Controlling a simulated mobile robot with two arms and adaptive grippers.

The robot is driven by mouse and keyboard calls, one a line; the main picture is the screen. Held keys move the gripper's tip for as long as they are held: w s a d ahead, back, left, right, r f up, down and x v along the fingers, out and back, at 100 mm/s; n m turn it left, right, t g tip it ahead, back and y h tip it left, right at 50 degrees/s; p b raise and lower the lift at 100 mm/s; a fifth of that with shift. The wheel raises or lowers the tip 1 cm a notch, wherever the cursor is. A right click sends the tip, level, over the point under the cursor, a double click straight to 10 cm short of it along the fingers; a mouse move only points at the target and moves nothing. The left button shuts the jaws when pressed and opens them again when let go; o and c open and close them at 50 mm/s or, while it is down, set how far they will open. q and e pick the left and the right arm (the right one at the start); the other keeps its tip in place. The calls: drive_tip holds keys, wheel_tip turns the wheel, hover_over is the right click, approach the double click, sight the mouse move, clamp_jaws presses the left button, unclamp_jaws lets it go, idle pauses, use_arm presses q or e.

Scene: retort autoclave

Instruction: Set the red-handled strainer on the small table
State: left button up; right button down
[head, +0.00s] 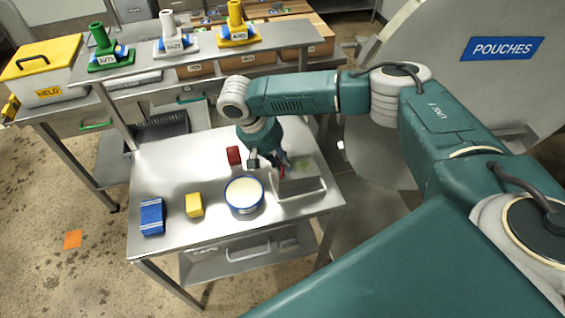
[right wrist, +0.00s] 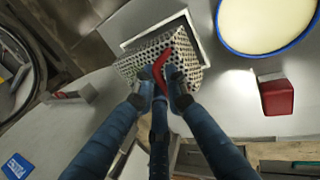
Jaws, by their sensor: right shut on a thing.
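The strainer (right wrist: 135,62) is a grey perforated basket with a red handle (right wrist: 160,75); the handle also shows in the head view (head: 282,173), partly hidden. My right gripper (right wrist: 165,88) is shut on the red handle. In the head view my right gripper (head: 275,160) reaches down over the right side of the small steel table (head: 165,170). The strainer is at a pale-rimmed rectangular tray (right wrist: 197,35) on the table. I cannot tell whether it touches the tray. My left gripper is not in view.
On the table stand a blue-rimmed round tub (head: 244,194), a red block (head: 234,155), a yellow block (head: 194,205) and a blue block (head: 152,216). A shelf (head: 200,60) with funnels is behind. The table's left rear is clear.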

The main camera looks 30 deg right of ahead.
drive_tip(key=shift+w+f+b, duration=0.1)
drive_tip(key=shift+f+b, duration=0.75)
drive_tip(key=shift+b, duration=0.05)
drive_tip(key=shift+f, duration=1)
drive_tip(key=shift+s+f, duration=0.2)
drive_tip(key=shift+s, duration=0.05)
drive_tip(key=c, duration=1.7)
unclamp_jaws()
drive_tip(key=shift+w, duration=0.1)
